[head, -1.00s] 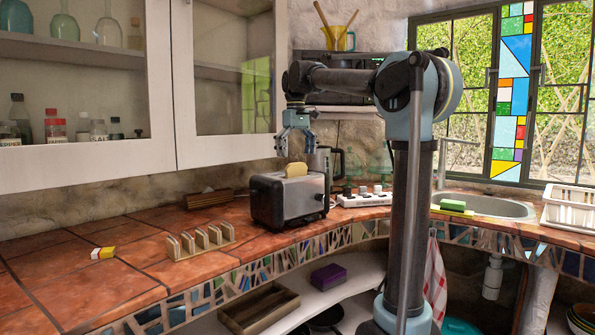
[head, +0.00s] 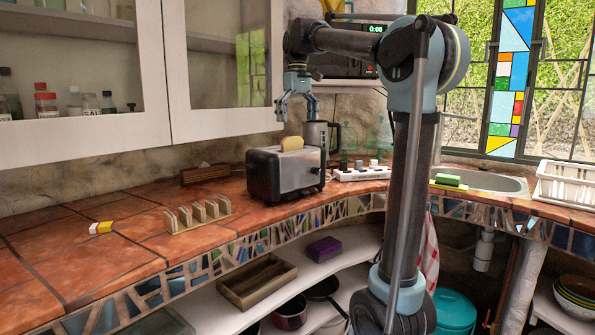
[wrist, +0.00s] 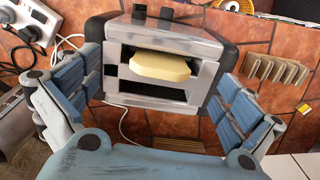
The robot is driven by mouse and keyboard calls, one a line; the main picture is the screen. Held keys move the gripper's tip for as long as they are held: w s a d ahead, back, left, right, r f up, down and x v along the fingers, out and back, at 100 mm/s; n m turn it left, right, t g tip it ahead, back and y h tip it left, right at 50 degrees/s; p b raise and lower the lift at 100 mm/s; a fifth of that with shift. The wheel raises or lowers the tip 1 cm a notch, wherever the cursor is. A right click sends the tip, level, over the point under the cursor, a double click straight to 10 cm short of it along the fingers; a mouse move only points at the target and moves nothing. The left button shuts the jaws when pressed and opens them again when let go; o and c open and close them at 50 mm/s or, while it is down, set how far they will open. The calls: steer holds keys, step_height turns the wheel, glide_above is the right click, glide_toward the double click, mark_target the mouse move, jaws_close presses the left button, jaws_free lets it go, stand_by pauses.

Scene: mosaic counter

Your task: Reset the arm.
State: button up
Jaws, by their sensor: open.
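My gripper (head: 297,107) hangs pointing down above the toaster, with its fingers apart and nothing between them. In the wrist view the blue fingers of my gripper (wrist: 153,108) are spread wide on either side of the toaster. The black and silver toaster (head: 283,178) stands on the tiled counter (head: 120,255). A pale slice of bread (head: 292,144) sticks up out of one toaster slot. The slice also shows in the wrist view (wrist: 160,67), where the other slot looks dark and empty. My gripper and the slice are apart.
A wooden rack (head: 199,214) stands left of the toaster. A kettle (head: 316,138) and a power strip (head: 362,173) are behind and to the right. Wall cabinets (head: 215,65) hang close to the arm's left. The counter's left part is mostly clear.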

steer(key=s+d+f+m, duration=0.2)
steer(key=s+d+f, duration=0.4)
steer(key=s+f, duration=0.4)
steer(key=s+d+f+m+t, duration=0.1)
steer(key=s+d+f+m, duration=0.2)
steer(key=f, duration=1.5)
steer(key=s+d+f+m+t, duration=0.1)
steer(key=s+d+f+m, duration=0.1)
steer(key=s+d+f, duration=0.9)
steer(key=s+f, duration=0.3)
steer(key=s, duration=0.3)
steer(key=shift+s+m, duration=0.3)
steer(key=shift+m, duration=0.1)
steer(key=shift+w+f, duration=0.25)
steer(key=shift+w, duration=0.2)
